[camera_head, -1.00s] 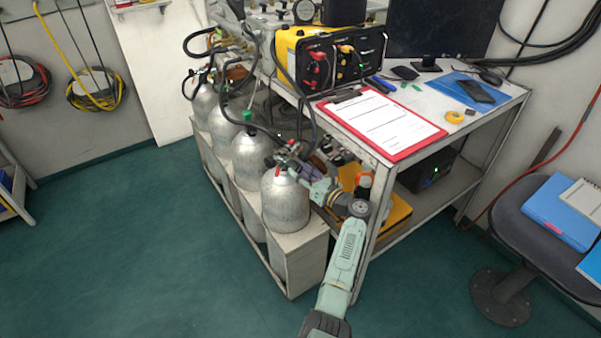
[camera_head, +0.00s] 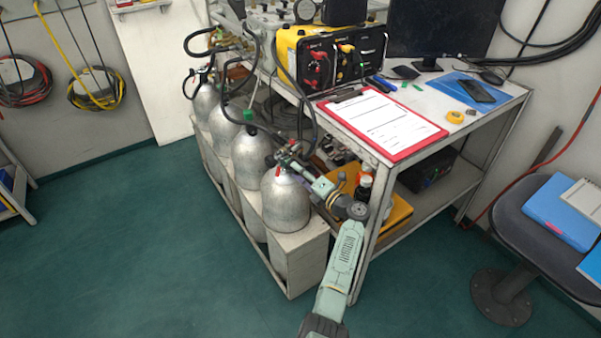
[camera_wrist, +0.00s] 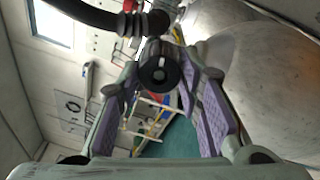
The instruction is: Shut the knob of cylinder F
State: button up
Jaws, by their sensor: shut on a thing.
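Several grey metal cylinders stand in a row; the nearest one (camera_head: 287,198) is the one at my gripper, though I cannot read any letter on it. My gripper (camera_head: 298,166) reaches in from the right at the valve on top of this cylinder. In the wrist view a round black knob (camera_wrist: 160,66) with a pale centre sits between the purple-padded fingertips, and my gripper is shut on it. The cylinder's curved side (camera_wrist: 265,70) fills the right of that view. In the head view the knob is hidden by the fingers.
A black hose (camera_wrist: 90,15) runs close above the knob in the wrist view. The workbench (camera_head: 345,165) with a red clipboard (camera_head: 385,122) and a yellow-and-black panel (camera_head: 335,58) stands close behind my arm. The floor at left is clear.

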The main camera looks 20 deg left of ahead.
jog(key=shift+r+m, duration=0.1)
jog(key=shift+m, duration=1.1)
jog(key=o, duration=1.2)
jog(key=shift+c, duration=0.2)
jog(key=v, duration=0.7)
jog(key=shift+d, duration=0.15)
